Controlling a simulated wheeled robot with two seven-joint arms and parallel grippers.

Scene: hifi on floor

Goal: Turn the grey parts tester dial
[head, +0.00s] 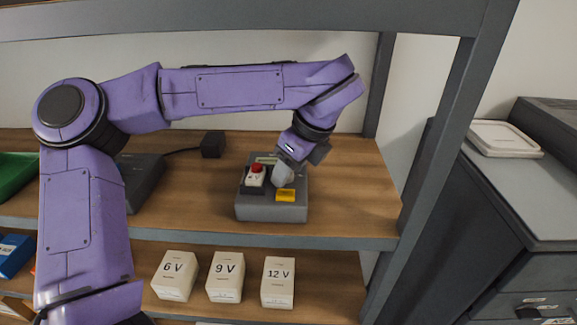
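The grey parts tester (271,211) stands on the wooden shelf in the head view. It has a display strip at the back, a red button on a white part (256,174) at its left and a yellow block (286,195) at its front right. My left gripper (287,170) reaches down over the tester from the upper right. A light grey piece (283,176), possibly the dial, shows right under the gripper. The fingers are small and partly hidden, so their opening cannot be made out. My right gripper is not in view.
White boxes marked 6 V (174,276), 9 V (225,277) and 12 V (278,282) stand on the lower shelf. A black adapter (213,144) with a cable and a dark device (142,181) are left of the tester. A grey shelf post (430,130) rises at right.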

